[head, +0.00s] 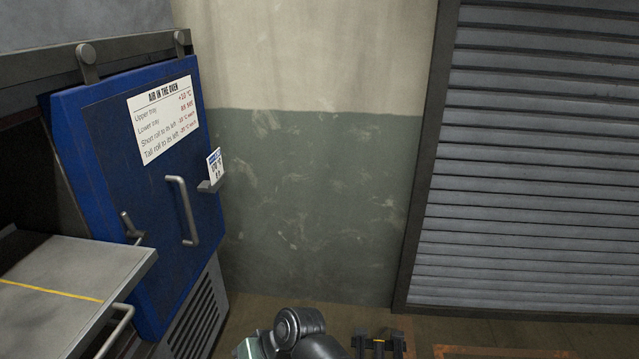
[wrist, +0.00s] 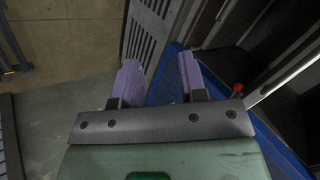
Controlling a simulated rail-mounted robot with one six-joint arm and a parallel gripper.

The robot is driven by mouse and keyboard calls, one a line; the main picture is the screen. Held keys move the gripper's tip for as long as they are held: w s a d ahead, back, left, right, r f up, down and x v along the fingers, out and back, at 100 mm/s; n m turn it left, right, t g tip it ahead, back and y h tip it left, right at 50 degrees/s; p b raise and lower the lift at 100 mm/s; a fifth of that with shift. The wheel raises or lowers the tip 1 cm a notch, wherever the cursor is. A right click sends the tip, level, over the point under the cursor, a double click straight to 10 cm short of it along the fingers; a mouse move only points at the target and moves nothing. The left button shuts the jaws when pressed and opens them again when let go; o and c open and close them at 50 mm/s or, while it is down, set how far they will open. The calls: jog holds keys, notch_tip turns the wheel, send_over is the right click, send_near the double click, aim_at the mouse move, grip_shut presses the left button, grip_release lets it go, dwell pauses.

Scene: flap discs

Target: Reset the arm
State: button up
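My gripper (wrist: 161,78) shows in the wrist view with two purple fingers spread apart and nothing held between them. Past the fingers are a blue panel edge (wrist: 166,84) and a grey slatted grille (wrist: 150,30); I cannot tell how far away they are. In the head view part of my arm (head: 298,330) shows low in the middle, in front of the floor. The gripper's fingers cannot be made out in that view.
A blue oven door (head: 150,215) with handle and signs hangs at the left in the head view. A grey tray-like surface (head: 50,300) juts out before it. A grey shutter (head: 530,180) stands right. A red knob (wrist: 238,89) is right of the fingers.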

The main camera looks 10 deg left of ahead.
jog(key=w+d+f+m+h, duration=0.1)
jog(key=w+d, duration=0.3)
jog(key=d, duration=0.8)
jog(key=w+d+f+m+t+h, duration=0.1)
jog(key=w+d+m+h, duration=0.2)
jog(key=d, duration=1)
jog(key=w+d+f+m+h, duration=0.1)
jog(key=w+d, duration=0.5)
jog(key=d, duration=0.7)
jog(key=shift+w+f+m+h, duration=0.15)
jog(key=shift+m+h, duration=0.75)
jog(key=shift+h, duration=0.1)
